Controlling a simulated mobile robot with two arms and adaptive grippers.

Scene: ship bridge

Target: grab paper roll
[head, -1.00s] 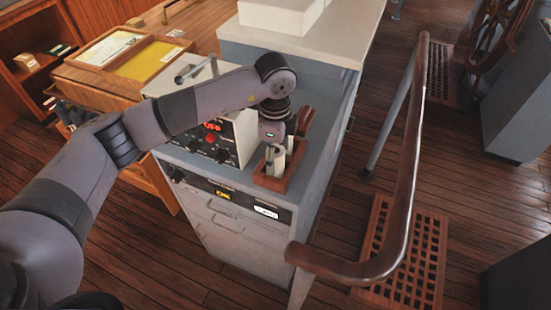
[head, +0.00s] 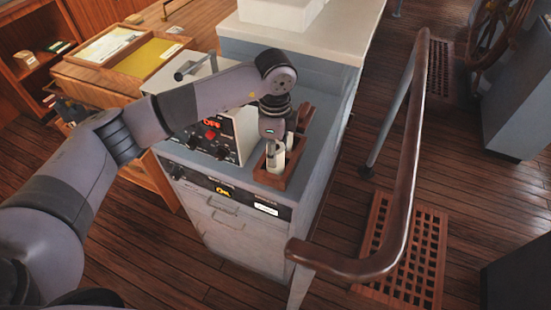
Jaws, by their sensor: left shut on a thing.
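A white paper roll (head: 275,160) stands upright in a small brown wooden holder (head: 270,179) on the grey cabinet. My left gripper (head: 273,143) comes down from above and is shut on the top of the roll. The gripper's fingers are small in the picture and partly merge with the roll. The roll's lower end is hidden by the holder's front wall. My right gripper is not in view.
A control box (head: 222,135) with a red display stands left of the holder. A curved handrail (head: 395,225) runs along the right of the grey cabinet (head: 240,238). A wooden chart desk (head: 95,83) is at the left. Wooden floor lies right of the rail.

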